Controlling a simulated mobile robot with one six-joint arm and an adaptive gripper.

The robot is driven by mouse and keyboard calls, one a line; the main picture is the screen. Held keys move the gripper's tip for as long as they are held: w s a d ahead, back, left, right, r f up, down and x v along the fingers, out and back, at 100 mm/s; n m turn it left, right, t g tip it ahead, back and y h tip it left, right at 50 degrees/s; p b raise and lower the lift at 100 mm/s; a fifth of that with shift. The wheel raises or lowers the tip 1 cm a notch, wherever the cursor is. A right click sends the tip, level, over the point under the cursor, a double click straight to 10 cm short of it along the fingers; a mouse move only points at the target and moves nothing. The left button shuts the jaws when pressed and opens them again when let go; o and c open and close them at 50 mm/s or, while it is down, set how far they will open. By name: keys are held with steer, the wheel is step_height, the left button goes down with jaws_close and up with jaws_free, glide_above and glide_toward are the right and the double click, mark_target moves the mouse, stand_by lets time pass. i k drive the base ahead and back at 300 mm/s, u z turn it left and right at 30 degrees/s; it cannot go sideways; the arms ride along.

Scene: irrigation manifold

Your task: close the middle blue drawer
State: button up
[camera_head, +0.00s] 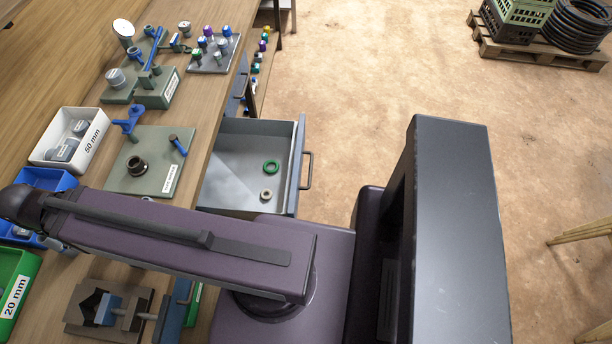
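A blue-fronted drawer (296,168) stands pulled out from under the right side of the workbench. Its grey inside is open to view, and a dark bar handle (308,170) is on its outer face. A green ring (271,166) and a small beige ring (266,195) lie on its floor. My arm passes across the near side of the drawer and hides its near edge. The arm reaches left over the bench, and its far end is at the left picture edge. My gripper does not show.
The wooden bench (205,105) holds a white 50 mm bin (45,150), a green 20 mm bin (15,290), a green fitting plate (120,178) and a vise (110,310). The floor right of the drawer is clear up to a pallet (490,48) with crates and hoses. Wooden legs (585,232) show at right.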

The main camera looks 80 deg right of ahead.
mark_target(235, 177)
steer(key=k, duration=1.5)
steer(key=z, duration=1.35)
steer(key=i, duration=1)
steer(key=u, duration=0.05)
